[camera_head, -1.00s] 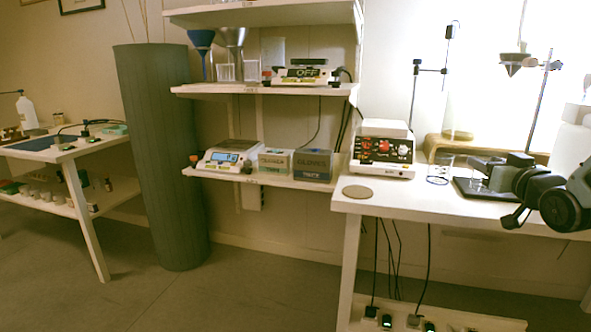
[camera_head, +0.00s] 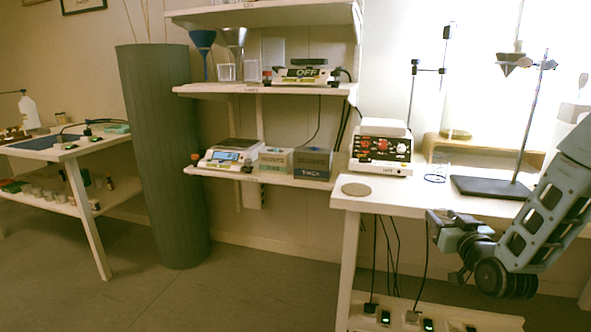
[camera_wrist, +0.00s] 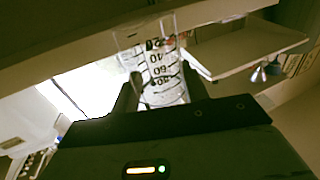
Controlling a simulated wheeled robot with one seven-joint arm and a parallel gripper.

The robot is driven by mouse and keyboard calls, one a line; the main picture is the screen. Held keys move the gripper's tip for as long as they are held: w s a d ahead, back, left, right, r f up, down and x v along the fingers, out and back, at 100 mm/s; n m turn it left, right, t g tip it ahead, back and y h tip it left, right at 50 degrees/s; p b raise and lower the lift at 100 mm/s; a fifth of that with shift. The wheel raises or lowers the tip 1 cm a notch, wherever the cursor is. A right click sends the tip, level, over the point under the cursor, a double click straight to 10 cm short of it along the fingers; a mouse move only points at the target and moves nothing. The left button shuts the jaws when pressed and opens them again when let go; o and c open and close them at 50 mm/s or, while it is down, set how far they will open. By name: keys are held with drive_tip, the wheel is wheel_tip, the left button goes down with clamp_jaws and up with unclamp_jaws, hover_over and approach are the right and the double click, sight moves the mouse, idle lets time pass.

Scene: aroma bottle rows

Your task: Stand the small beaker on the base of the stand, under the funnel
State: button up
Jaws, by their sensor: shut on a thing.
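The small beaker (camera_wrist: 162,72), clear glass with dark graduation marks, is between the two fingers of my gripper (camera_wrist: 158,90) in the wrist view. My gripper is shut on it. In the head view my gripper (camera_head: 438,222) is low, in front of the right table's front edge; the beaker cannot be made out there. The stand has a dark flat base (camera_head: 488,187) on the table and an upright rod (camera_head: 531,120). A grey funnel (camera_head: 514,62) hangs above the base. The base looks bare.
Another clear glass vessel (camera_head: 437,168) stands on the right table (camera_head: 400,199), left of the base. A white device with red controls (camera_head: 381,150) and a round tan disc (camera_head: 356,190) are further left. The table's front edge is close to my gripper.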

drive_tip(key=s+a+f, duration=0.2)
drive_tip(key=a+f, duration=0.1)
drive_tip(key=f, duration=0.3)
wheel_tip(320, 180, up, 26)
drive_tip(key=p, duration=2.6)
drive_tip(key=shift+f+h, duration=0.25)
drive_tip(key=shift+h, duration=0.05)
drive_tip(key=shift+f, duration=0.1)
